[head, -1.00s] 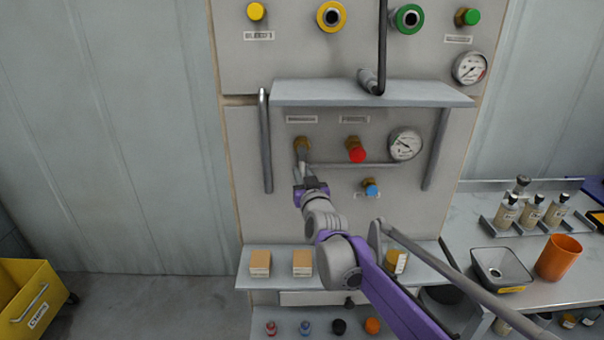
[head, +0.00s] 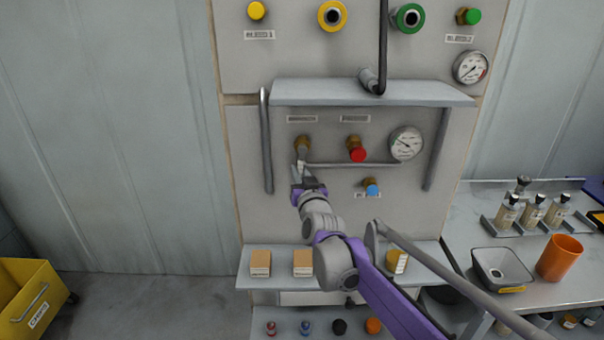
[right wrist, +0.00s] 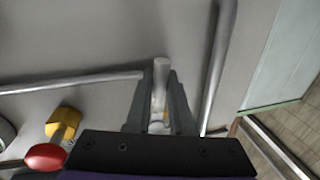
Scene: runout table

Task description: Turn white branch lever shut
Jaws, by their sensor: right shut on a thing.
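The white branch lever (head: 301,166) hangs below a brass valve (head: 301,144) on the left of the panel's recessed section. In the right wrist view the pale lever (right wrist: 160,75) stands between the two dark fingers. My right gripper (head: 302,177) reaches up from below and is shut on the lever. The same gripper (right wrist: 158,105) shows in the right wrist view with a finger on each side of it. The fingers hide part of the lever, so its exact angle is hard to tell. My left gripper is not in view.
A grey pipe (head: 350,165) runs right from beside the lever. A red-knobbed valve (head: 357,154), a blue-knobbed valve (head: 371,187) and a gauge (head: 406,144) are to the right. A vertical rail (head: 265,140) stands left. A shelf (head: 370,93) juts out above.

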